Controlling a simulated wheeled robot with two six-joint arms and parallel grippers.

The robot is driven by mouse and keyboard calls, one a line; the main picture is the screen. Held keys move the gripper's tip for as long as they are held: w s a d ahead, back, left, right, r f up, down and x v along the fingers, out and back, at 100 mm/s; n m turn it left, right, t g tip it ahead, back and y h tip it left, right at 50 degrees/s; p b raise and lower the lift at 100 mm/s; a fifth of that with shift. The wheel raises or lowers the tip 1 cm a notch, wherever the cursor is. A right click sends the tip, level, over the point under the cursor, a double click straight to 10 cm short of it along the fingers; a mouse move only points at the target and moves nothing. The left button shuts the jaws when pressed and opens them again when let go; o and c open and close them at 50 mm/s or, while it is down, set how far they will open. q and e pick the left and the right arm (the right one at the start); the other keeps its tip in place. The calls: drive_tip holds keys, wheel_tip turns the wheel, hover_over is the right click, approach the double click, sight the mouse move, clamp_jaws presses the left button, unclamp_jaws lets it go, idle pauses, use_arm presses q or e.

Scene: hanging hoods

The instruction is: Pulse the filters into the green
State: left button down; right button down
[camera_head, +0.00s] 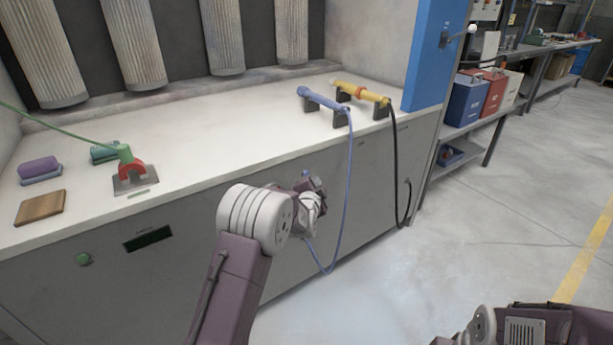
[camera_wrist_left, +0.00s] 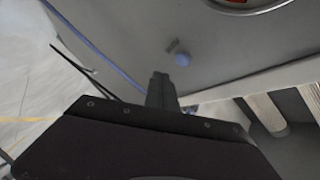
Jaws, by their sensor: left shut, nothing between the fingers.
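Several pleated grey filters (camera_head: 132,42) hang in a row at the back left, above the white bench top. They also show in the wrist view (camera_wrist_left: 265,113) at the lower right. A blue round knob (camera_wrist_left: 182,59) sits on the grey front panel. Part of a round dial with red in it (camera_wrist_left: 235,2) is cut off at the top of the wrist view. My left gripper (camera_wrist_left: 160,88) is shut and empty, with its tips a little short of the knob. In the head view, the left gripper (camera_head: 310,184) is by the bench's front edge and the arm hides the panel behind it.
A blue wand (camera_head: 322,100) and a yellow wand (camera_head: 360,92) with hoses rest on holders. A red and green fixture (camera_head: 130,170), a purple sponge (camera_head: 38,168) and a wooden block (camera_head: 40,207) lie at left.

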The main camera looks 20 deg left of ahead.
use_arm(q)
drive_tip(key=shift+w+a, duration=0.7)
drive_tip(key=shift+a, duration=0.2)
idle(1.4)
drive_tip(key=shift+w+a, duration=0.25)
drive_tip(key=shift+a, duration=0.1)
drive_tip(key=shift+w+a, duration=0.2)
drive_tip(key=shift+a, duration=0.05)
idle(0.9)
drive_tip(key=shift+d, duration=0.1)
drive_tip(key=shift+s+d, duration=0.45)
drive_tip(key=shift+d, duration=0.05)
drive_tip(key=s+d, duration=0.1)
drive_tip(key=d, duration=0.1)
drive_tip(key=s+d+p, duration=0.1)
drive_tip(key=s+d, duration=0.1)
idle(0.5)
